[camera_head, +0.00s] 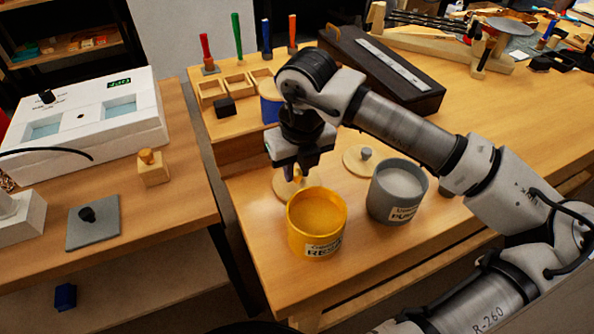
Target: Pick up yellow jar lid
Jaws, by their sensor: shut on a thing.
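The yellow jar (317,228) stands open on the wooden bench, filled with yellow-orange stuff and bearing a label. The yellow jar lid (285,188), a pale wooden disc with a yellowish knob, is just behind the jar. My gripper (298,172) points down over this lid and is shut on its knob. The fingers hide part of the knob, and the jar's rim hides part of the disc. I cannot tell whether the lid touches the bench.
A grey jar (397,194) stands right of the yellow jar. Another wooden lid with a grey knob (366,155) lies behind it. A blue jar (270,108) and a dark case (385,75) stand farther back. The bench's right side (500,125) has free room.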

